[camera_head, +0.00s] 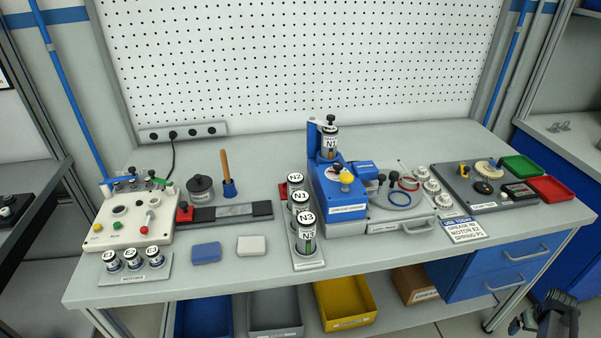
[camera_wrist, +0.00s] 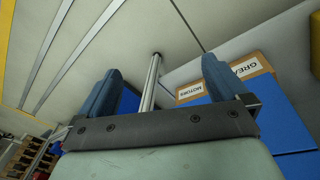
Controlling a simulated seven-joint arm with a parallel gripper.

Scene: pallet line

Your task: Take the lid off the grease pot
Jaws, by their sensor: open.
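A dark grey pot (camera_head: 202,195) with a lid (camera_head: 200,183) and a black knob on top stands at the back left of the bench; it looks like the grease pot. The lid sits on the pot. Any lettering on the pot is too small to read. My gripper (camera_head: 545,318) shows only partly, at the bottom right corner of the head view, in front of the bench and far from the pot. In the wrist view its two blue-grey fingers (camera_wrist: 160,85) are wide apart with nothing between them. The pot is not in the wrist view.
A wooden-handled tool in a blue holder (camera_head: 229,188) stands just right of the pot. A beige control box (camera_head: 130,228) is to its left, a dark rail (camera_head: 190,214) in front. Labelled canisters (camera_head: 305,235) and a blue press (camera_head: 340,190) stand mid-bench. The back centre is clear.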

